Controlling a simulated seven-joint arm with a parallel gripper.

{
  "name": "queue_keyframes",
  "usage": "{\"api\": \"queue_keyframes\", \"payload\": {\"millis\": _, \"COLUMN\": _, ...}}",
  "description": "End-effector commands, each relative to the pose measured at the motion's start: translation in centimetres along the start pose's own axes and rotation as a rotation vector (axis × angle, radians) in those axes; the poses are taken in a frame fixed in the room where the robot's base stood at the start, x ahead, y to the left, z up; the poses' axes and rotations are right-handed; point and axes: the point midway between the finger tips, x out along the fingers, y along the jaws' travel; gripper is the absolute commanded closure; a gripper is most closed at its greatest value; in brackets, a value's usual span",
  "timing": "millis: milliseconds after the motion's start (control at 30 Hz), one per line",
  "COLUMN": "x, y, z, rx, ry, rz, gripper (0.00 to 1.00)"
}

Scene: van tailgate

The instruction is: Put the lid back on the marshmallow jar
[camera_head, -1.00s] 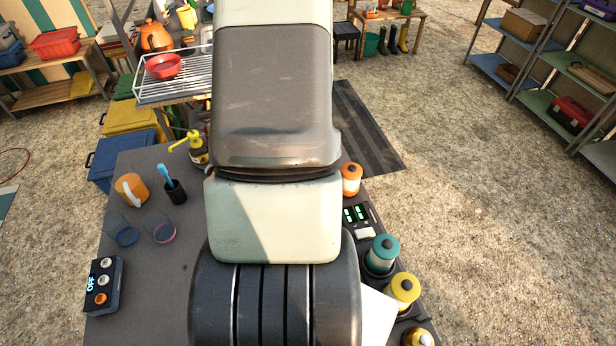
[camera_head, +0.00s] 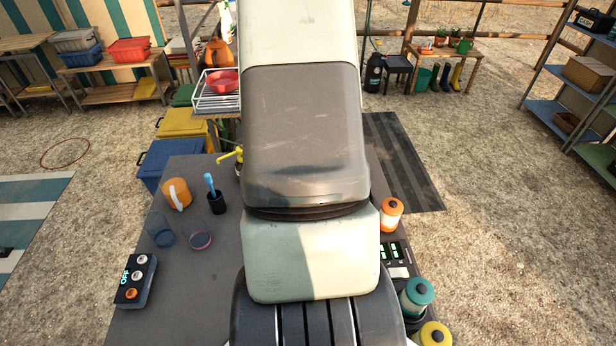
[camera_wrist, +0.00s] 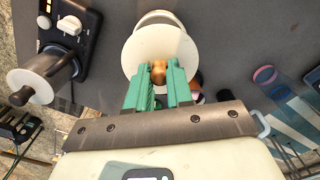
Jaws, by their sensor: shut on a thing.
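In the wrist view my gripper (camera_wrist: 159,76) has green fingers shut on the golden-brown knob (camera_wrist: 158,70) of a round whitish lid (camera_wrist: 136,58). A pale curved rim (camera_wrist: 157,16) shows just beyond the lid. I cannot tell whether it belongs to the marshmallow jar or whether the lid touches it. In the head view my arm covers the middle of the table, so the gripper and lid are hidden there, and I cannot make out an open jar.
An orange mug (camera_head: 177,194), a dark cup with a blue-handled tool (camera_head: 216,203), two clear tumblers and a switch box (camera_head: 136,281) stand on the left.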

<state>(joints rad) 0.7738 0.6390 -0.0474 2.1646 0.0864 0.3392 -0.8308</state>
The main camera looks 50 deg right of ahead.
Motion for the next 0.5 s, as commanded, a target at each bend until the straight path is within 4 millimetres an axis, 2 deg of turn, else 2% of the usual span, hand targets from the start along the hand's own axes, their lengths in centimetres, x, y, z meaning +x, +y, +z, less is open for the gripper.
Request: {"api": "queue_keyframes", "payload": {"millis": 500, "x": 4.8, "y": 0.0, "z": 0.1, "rx": 0.006, "ry": -0.001, "rz": -0.002, "gripper": 1.0}}
